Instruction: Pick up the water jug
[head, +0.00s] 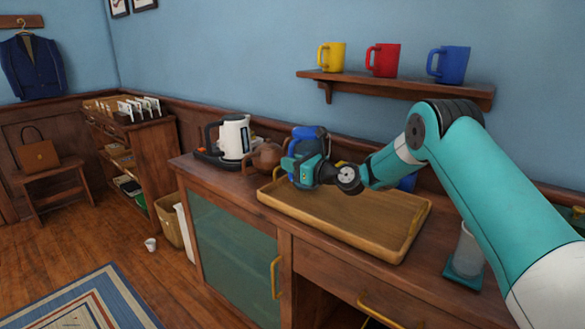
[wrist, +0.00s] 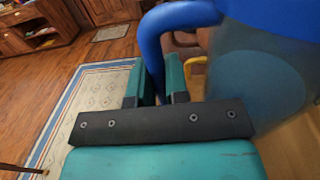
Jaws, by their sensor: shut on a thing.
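The water jug (head: 310,134) has a blue top and handle. In the head view it is behind my gripper (head: 296,166), at the back left of the wooden tray (head: 340,222), and its lower part is hidden. In the wrist view, the blue handle (wrist: 168,30) passes between the two teal fingers of my gripper (wrist: 160,82), which is shut on it. The see-through grey-blue jug body (wrist: 255,75) fills the right side. I cannot tell whether the jug's base touches the tray.
A white kettle (head: 234,137) and a brown teapot (head: 265,158) stand left of the jug. A clear cup (head: 467,246) stands at the cabinet's right. Yellow, red and blue mugs (head: 382,60) sit on the wall shelf (head: 400,86). The tray's middle is clear.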

